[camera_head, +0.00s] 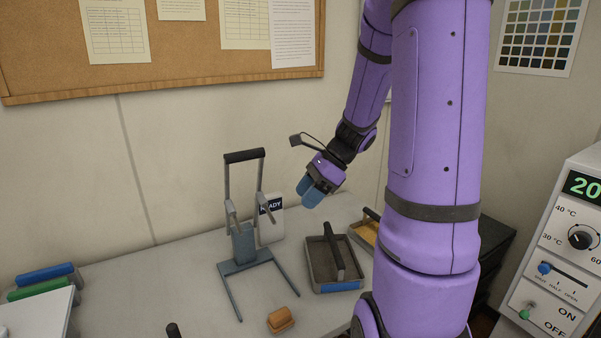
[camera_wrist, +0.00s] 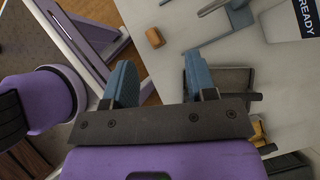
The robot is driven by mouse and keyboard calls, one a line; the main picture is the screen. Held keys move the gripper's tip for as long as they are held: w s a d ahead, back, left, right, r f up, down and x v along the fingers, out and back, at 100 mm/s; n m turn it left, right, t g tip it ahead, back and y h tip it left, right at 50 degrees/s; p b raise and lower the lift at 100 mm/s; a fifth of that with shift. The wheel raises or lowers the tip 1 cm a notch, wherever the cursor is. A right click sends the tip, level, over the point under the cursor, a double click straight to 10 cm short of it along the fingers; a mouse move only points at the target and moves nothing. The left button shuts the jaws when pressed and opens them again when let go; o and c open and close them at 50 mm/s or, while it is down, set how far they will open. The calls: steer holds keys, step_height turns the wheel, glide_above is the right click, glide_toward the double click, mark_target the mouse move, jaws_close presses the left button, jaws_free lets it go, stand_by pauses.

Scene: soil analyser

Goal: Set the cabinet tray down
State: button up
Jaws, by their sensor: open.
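A grey tray (camera_head: 318,262) with a dark bar handle and a blue front edge sits on the table. A second tray (camera_head: 360,240) holding something yellow sits just right of it, partly hidden by my arm. I cannot tell which one is the cabinet tray. My gripper (camera_head: 313,190), with blue fingers, is in the air above the table, apart from both trays. In the wrist view its fingers (camera_wrist: 160,78) are spread with nothing between them. Part of a grey tray (camera_wrist: 232,78) shows there beyond the right finger.
A press-like stand (camera_head: 240,267) with a tall dark handle stands left of the trays, before a READY display (camera_head: 270,222). An orange-brown block (camera_head: 280,320) lies in front. A control panel (camera_head: 570,240) stands at right. Blue and green handled items (camera_head: 42,280) are at left.

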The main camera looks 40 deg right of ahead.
steer(key=s+a+r+n+t+h, duration=0.1)
steer(key=s+a+r+n+h, duration=0.2)
steer(key=s+a+r+n, duration=0.4)
steer(key=s+a+r+n+h, duration=0.4)
steer(key=s+a+r+n, duration=0.3)
steer(key=n, duration=1)
steer(key=shift+a+r+t, duration=0.4)
steer(key=shift+a+r, duration=0.15)
steer(key=shift+a, duration=0.2)
